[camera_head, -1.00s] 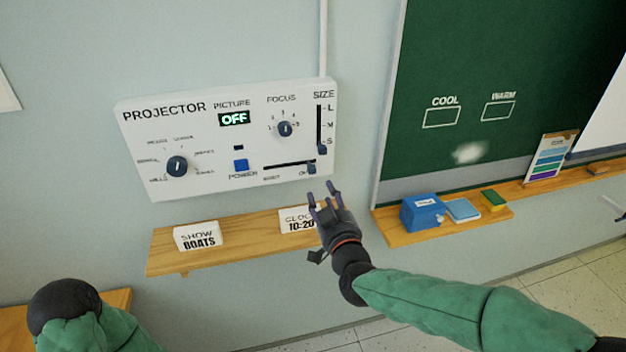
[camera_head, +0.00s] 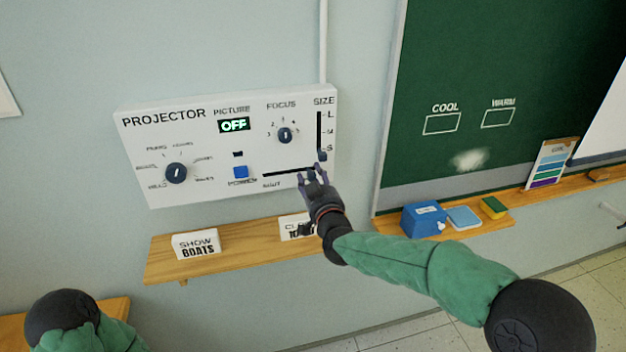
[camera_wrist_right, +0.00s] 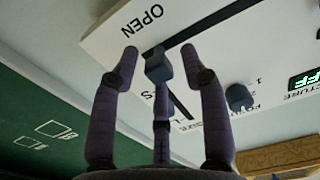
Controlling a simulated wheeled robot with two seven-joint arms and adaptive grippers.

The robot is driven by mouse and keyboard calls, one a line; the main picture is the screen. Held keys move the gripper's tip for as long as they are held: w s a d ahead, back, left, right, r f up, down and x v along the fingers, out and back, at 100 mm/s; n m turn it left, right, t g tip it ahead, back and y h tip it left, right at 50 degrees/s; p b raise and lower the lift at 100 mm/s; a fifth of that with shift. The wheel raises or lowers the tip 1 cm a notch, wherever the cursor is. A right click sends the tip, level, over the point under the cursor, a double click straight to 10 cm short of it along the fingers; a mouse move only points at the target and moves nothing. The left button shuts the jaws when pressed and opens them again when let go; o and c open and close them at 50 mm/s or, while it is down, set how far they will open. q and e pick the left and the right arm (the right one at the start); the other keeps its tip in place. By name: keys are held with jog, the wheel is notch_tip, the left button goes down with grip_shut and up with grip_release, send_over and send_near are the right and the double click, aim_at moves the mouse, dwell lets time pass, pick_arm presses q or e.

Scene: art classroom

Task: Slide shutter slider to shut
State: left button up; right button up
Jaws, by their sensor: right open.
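The projector panel (camera_head: 225,195) hangs on the wall in the head view. Its shutter slider is a horizontal slot (camera_head: 280,173) at the lower right, with SHUT at the left end. The slider's dark blue knob (camera_wrist_right: 158,65) is at the OPEN end in the wrist view. My right gripper (camera_head: 312,173) is open at that end, its fingers (camera_wrist_right: 158,78) on either side of the knob. I cannot tell whether they touch it. The gripper partly hides the knob and the OPEN label in the head view. My left gripper is out of view.
The size slider knob (camera_head: 322,155) sits close above my right gripper. The focus dial (camera_head: 285,135) and blue power button (camera_head: 240,172) are to the left.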

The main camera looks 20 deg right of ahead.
grip_shut()
jog(key=p, duration=0.3)
send_near(268, 174)
jog(key=w, duration=0.2)
jog(key=w+d, duration=0.1)
jog(key=w, duration=0.2)
jog(key=shift+r, duration=0.15)
jog(key=shift+a, duration=0.2)
grip_release()
jog(key=shift+s+a, duration=0.1)
jog(key=shift+a, duration=0.1)
jog(key=shift+f, duration=0.2)
